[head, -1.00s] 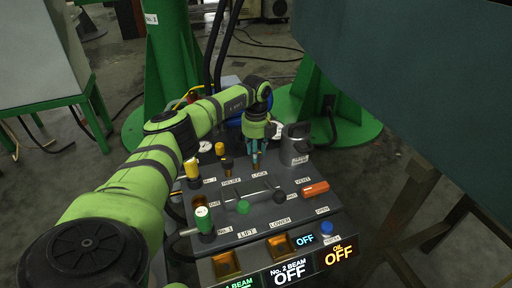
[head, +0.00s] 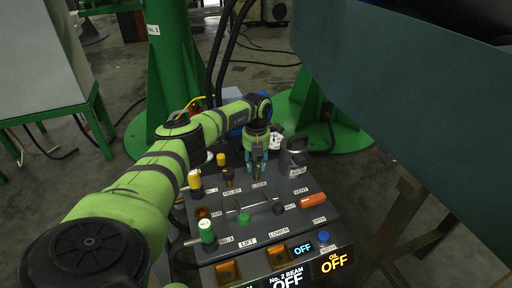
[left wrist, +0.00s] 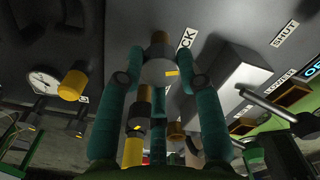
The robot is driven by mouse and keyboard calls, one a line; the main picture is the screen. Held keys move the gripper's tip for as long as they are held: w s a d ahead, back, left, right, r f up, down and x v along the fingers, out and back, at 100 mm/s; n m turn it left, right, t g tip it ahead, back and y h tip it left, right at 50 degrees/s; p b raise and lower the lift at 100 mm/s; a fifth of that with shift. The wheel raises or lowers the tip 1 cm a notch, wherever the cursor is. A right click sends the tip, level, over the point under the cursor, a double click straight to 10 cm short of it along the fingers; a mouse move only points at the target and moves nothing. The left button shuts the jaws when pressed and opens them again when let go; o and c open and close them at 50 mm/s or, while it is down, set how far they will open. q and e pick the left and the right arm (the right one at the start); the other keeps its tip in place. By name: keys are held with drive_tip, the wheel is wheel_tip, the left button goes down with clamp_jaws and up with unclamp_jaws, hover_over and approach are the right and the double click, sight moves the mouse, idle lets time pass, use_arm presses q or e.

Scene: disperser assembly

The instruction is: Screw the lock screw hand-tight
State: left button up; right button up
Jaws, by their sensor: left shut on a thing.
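My left gripper (head: 257,168) points down at the back of the grey control panel (head: 230,240), just behind the LOCK label. It is shut on the lock screw, whose grey round head (left wrist: 158,73) with a yellow mark sits between the teal fingers in the left wrist view. In the head view the fingers mostly hide the screw. How far it is screwed in cannot be told. My right gripper is not in view.
Yellow-topped knobs (head: 195,180) and a green-topped knob (head: 207,231) stand left of the gripper. A lever with a green knob (head: 244,218) lies in front. An orange handle (head: 313,200) and a grey upright part (head: 293,158) are on the right. A large dark teal body (head: 400,105) overhangs at right.

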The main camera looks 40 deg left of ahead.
sight(257, 164)
use_arm(q)
drive_tip(key=m, duration=0.5)
drive_tip(key=shift+w+a+r+m, duration=0.1)
drive_tip(key=shift+w+r+m, duration=0.1)
drive_tip(key=shift+m, duration=0.1)
drive_tip(key=m, duration=0.3)
drive_tip(key=shift+m, duration=1.3)
drive_tip(key=shift+w+d, duration=0.1)
drive_tip(key=shift+d, duration=0.15)
drive_tip(key=o, duration=1.1)
drive_tip(key=shift+f, duration=0.1)
drive_tip(key=shift+o, duration=0.2)
wheel_tip(257, 164, up, 12)
